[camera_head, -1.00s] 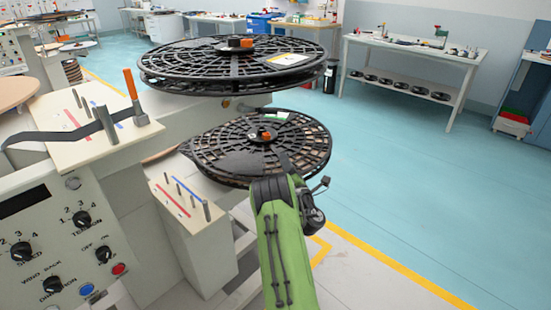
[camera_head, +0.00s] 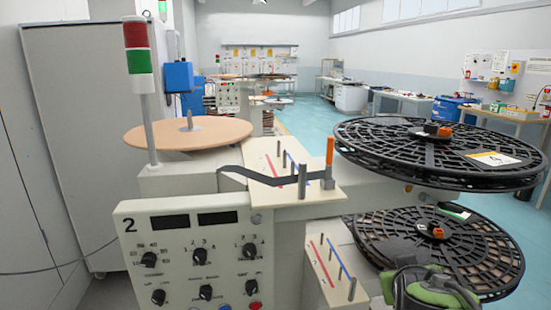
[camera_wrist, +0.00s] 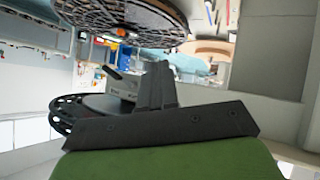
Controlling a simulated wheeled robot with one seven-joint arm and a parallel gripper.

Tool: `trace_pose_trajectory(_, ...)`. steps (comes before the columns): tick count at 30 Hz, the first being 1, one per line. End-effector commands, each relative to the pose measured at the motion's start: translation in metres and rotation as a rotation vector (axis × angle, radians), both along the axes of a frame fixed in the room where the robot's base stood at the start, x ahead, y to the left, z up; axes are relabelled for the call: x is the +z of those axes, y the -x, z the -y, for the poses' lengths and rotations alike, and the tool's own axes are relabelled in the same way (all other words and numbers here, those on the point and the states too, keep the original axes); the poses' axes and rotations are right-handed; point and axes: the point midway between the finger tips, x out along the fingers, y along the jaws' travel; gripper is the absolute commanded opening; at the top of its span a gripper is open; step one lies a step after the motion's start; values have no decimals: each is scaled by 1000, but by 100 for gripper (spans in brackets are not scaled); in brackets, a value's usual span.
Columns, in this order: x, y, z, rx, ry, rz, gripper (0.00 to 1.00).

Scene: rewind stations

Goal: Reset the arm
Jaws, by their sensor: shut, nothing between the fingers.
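My green arm (camera_head: 440,292) shows at the lower right of the head view, in front of the lower black reel (camera_head: 470,250). My gripper is not clearly visible there. In the wrist view my gripper (camera_wrist: 157,70) has its dark fingers together, with nothing visible between them. A black reel (camera_wrist: 135,18) shows beyond the fingers at the top of the wrist view.
Rewind station 2 with its knob panel (camera_head: 200,250) stands at the front. An upper black reel (camera_head: 440,150) overhangs the lower one. A tan disc (camera_head: 190,136) and a red-green signal light (camera_head: 137,50) are at left. Blue floor (camera_head: 315,115) is open behind.

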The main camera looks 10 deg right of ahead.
Motion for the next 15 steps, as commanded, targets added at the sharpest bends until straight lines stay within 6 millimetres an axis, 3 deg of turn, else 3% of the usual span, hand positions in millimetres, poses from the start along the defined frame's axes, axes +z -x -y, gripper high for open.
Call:
trace_pose_trajectory(1,-1,20,-32,45,-81,-24,0)
trace_pose_trajectory(3,-9,49,-69,100,-182,-84,0)
trace_pose_trajectory(6,-20,90,-112,169,-280,-174,0)
trace_pose_trajectory(12,-44,177,-166,275,-379,-362,0)
trace_pose_trajectory(15,-12,176,-165,267,-383,-371,0)
